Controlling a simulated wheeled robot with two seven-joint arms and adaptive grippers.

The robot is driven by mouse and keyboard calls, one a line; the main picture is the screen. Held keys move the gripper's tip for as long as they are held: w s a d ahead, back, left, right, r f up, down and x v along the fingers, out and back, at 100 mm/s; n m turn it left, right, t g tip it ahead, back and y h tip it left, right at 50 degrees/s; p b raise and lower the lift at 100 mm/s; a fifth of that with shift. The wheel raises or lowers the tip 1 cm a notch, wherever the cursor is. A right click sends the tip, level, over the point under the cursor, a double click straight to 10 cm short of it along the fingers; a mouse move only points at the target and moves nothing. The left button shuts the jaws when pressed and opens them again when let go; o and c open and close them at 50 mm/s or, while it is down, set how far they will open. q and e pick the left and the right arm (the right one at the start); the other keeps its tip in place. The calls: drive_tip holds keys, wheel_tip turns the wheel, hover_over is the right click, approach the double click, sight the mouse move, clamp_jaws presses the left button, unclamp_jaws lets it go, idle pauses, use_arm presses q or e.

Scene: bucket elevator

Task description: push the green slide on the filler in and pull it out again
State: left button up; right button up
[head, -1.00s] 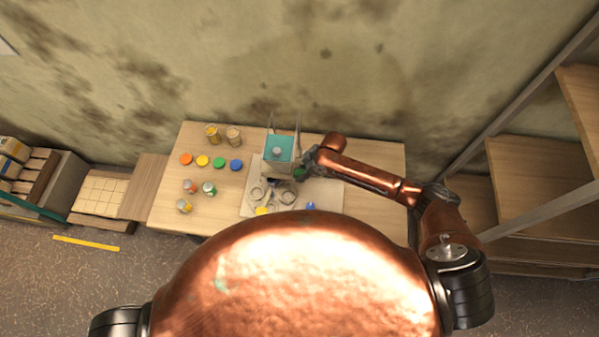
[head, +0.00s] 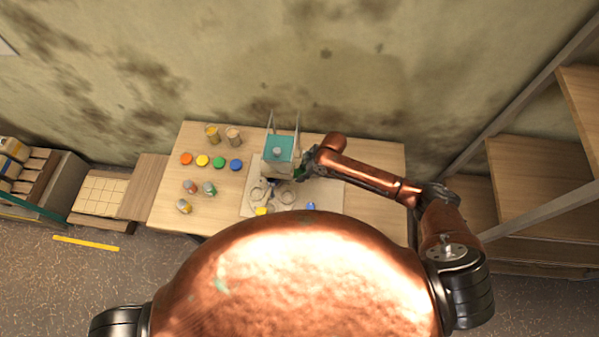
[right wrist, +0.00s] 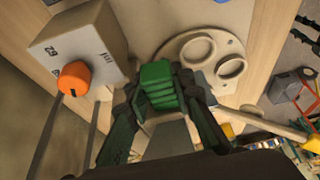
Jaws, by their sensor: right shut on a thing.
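The filler (head: 279,148) with its teal top stands on a pale base plate on the table, in the head view. My right gripper (head: 303,170) is at its right front side, low beside the filler body. In the right wrist view the green slide (right wrist: 159,86), a ribbed green block, sits between the fingers of my right gripper (right wrist: 165,98), which is shut on it. How far the slide is in cannot be told. My left gripper is not in view.
An orange knob (right wrist: 75,78) is on a pale box in the right wrist view. The base plate (head: 328,192) carries two rings. Several coloured lids (head: 203,161), jars (head: 189,187) and two filled containers (head: 213,134) stand to the left. The table's right part is clear.

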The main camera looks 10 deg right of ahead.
drive_tip(key=shift+d, duration=0.1)
drive_tip(key=shift+s+d+p, duration=0.25)
drive_tip(key=shift+d+p, duration=0.1)
drive_tip(key=shift+d, duration=0.55)
drive_tip(key=shift+s+d+p, duration=0.25)
drive_tip(key=shift+d+p, duration=0.15)
drive_tip(key=shift+d, duration=0.5)
drive_tip(key=shift+s+d+p, duration=0.25)
drive_tip(key=shift+d+p, duration=0.1)
drive_tip(key=shift+d, duration=0.55)
drive_tip(key=shift+a, duration=0.1)
drive_tip(key=o, duration=0.8)
drive_tip(key=shift+r+p, duration=0.1)
drive_tip(key=shift+p, duration=0.2)
